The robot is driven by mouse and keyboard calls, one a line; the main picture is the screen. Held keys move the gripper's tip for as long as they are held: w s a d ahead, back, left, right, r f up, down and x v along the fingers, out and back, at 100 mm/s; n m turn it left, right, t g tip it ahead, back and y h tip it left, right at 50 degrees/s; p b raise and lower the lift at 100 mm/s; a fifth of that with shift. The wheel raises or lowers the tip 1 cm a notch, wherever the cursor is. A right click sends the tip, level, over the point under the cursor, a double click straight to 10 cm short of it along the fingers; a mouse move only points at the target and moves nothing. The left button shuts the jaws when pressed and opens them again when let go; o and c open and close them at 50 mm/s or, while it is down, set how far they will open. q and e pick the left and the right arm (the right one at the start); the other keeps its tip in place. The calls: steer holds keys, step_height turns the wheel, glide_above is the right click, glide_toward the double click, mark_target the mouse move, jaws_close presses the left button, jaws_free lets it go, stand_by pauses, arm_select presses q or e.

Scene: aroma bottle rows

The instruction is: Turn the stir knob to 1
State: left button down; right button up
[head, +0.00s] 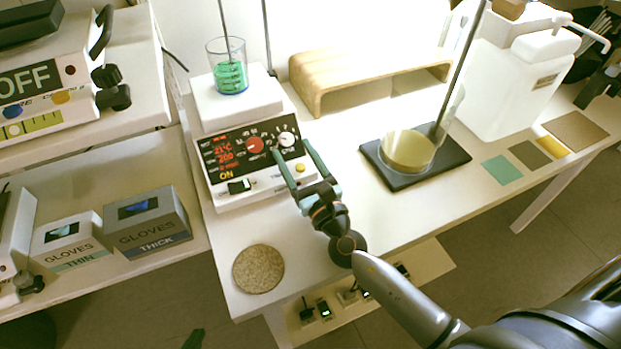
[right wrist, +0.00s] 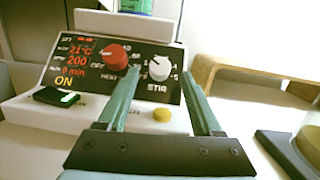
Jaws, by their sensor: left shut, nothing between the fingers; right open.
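The hotplate stirrer (head: 228,190) stands on the white table with a black control panel reading 21°C, 200 and ON. Its white stir knob (head: 286,139) is at the panel's right, above the word STIR in the right wrist view (right wrist: 160,68). Its mark seems to point up and left; the dial numbers are too small to read surely. The red heat knob (head: 255,145) is left of it. My right gripper (head: 292,147) is open, its fingers reaching toward the white knob on either side; I cannot tell whether they touch it. Only a dark tip of my left gripper (head: 194,339) shows, shut.
A beaker of green liquid (head: 230,76) stands on the stirrer's plate. A cork mat (head: 258,269) lies in front. Glove boxes (head: 152,222) are at left.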

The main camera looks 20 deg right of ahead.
steer(key=s, duration=0.3)
steer(key=s+f+b, duration=0.1)
steer(key=s, duration=0.5)
steer(key=shift+s+d+f+b, duration=0.25)
steer(key=shift+d+f+b, duration=0.1)
steer(key=shift+d, duration=0.05)
steer(key=shift+s, duration=0.5)
